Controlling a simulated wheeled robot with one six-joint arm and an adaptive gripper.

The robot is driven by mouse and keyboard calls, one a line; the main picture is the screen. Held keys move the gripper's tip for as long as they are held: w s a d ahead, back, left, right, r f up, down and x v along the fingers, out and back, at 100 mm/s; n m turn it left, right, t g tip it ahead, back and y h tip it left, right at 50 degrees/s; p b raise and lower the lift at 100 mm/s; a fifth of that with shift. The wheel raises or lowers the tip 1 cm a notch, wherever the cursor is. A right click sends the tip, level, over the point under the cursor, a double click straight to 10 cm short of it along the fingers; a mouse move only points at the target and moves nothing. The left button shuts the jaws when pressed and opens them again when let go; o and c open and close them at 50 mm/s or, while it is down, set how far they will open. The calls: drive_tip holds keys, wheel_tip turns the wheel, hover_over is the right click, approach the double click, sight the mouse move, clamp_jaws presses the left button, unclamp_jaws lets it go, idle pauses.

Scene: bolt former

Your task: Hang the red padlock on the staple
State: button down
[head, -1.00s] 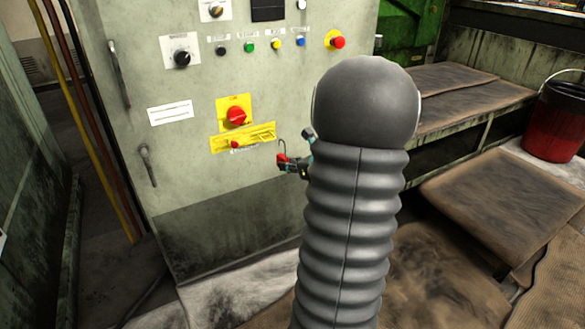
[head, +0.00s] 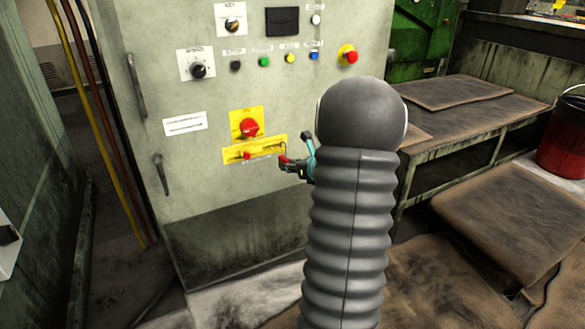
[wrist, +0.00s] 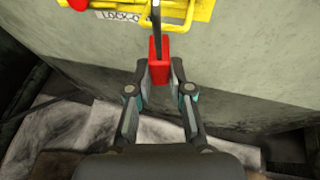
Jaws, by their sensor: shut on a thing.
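My gripper (wrist: 159,78) is shut on the red padlock (wrist: 159,72), and its shackle points up and away from me in the wrist view. In the head view the padlock (head: 284,161) is small at the end of my gripper (head: 288,164), just right of and below the yellow lockout plate (head: 272,150). The yellow staple (wrist: 178,12) shows at the top of the wrist view, with the shackle overlapping it there. I cannot tell whether they touch. My arm hides part of the cabinet in the head view.
The grey-green control cabinet (head: 215,190) carries a red rotary switch (head: 249,128) on yellow above the plate, with buttons higher up. A covered bench (head: 470,110) and a red bucket (head: 563,145) stand at the right. Hoses run at the left.

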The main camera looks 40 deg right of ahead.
drive_tip(key=shift+w+d, duration=0.1)
drive_tip(key=shift+w, duration=0.55)
drive_tip(key=shift+w+f, duration=0.15)
drive_tip(key=shift+f, duration=0.15)
drive_tip(key=shift+f+b, duration=1.15)
drive_tip(key=shift+b, duration=0.25)
drive_tip(key=c, duration=1)
unclamp_jaws()
drive_tip(key=v, duration=1.2)
drive_tip(key=shift+d+f, duration=0.1)
